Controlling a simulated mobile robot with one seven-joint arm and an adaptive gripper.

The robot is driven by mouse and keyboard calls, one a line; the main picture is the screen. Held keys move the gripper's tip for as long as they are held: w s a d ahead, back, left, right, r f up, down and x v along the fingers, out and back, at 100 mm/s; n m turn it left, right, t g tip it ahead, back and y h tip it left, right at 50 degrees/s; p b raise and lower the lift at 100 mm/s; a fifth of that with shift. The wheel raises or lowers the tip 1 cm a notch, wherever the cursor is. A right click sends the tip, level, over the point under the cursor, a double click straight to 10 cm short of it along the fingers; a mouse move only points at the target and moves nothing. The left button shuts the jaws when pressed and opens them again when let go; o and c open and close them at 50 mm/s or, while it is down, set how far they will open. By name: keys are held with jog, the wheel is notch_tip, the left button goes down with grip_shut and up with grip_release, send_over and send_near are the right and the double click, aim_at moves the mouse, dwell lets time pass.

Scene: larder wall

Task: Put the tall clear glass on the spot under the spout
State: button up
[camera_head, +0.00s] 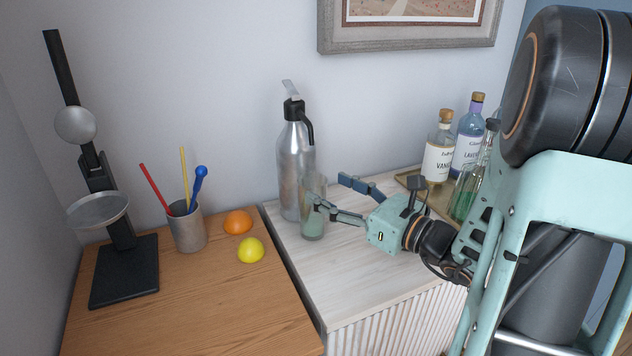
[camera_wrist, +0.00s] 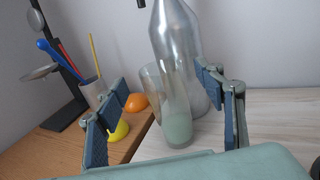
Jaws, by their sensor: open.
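The tall clear glass (camera_head: 313,222) stands upright on the pale wooden top, in front of a silver siphon bottle (camera_head: 292,168). Its lower part looks greenish. My gripper (camera_head: 332,192) is open and comes from the right, its fingertips close to the glass. One finger overlaps the glass in the head view. In the wrist view the glass (camera_wrist: 173,112) shows between the two open fingers (camera_wrist: 162,84), with the siphon bottle (camera_wrist: 180,45) behind it. I cannot make out a marked spot under a spout.
A brown wooden top (camera_head: 200,300) at left holds an orange (camera_head: 238,221), a lemon (camera_head: 250,250), a cup of stirrers (camera_head: 188,228) and a black stand with a round dish (camera_head: 98,211). Bottles (camera_head: 437,150) stand on a tray at back right. The pale top's front is clear.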

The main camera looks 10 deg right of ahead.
jog(key=v, duration=0.6)
jog(key=shift+s, duration=0.15)
